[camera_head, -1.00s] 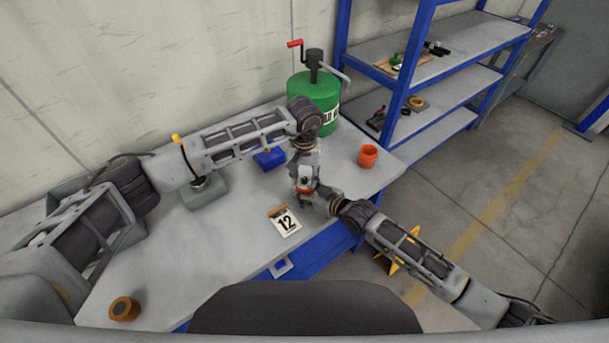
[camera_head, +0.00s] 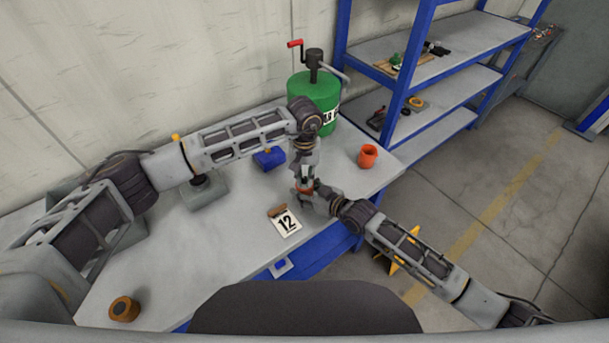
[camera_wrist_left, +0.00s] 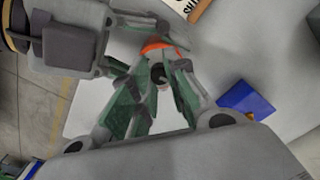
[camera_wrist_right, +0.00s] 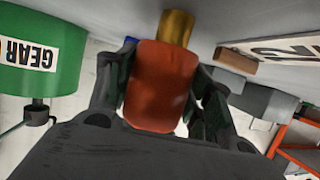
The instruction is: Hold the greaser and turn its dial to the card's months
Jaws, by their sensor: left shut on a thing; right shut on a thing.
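The greaser (camera_head: 304,186) is a small red-orange cylinder held just above the table. In the right wrist view its red body (camera_wrist_right: 161,86) fills the space between my right fingers, with a brass end (camera_wrist_right: 177,28) pointing toward the table. My right gripper (camera_head: 318,194) is shut on that body. My left gripper (camera_wrist_left: 155,85) comes from above and is shut on the dark top part, the dial (camera_wrist_left: 160,75); an orange rim shows beside it. The dial's marks are hidden.
A green drum (camera_head: 313,92) with a pump and an orange mug (camera_head: 368,156) stand toward the table's far right. A blue block (camera_head: 269,159) and a grey jack (camera_head: 204,190) lie behind. A brown roll (camera_head: 124,309) sits at the near left. The table's front middle is clear.

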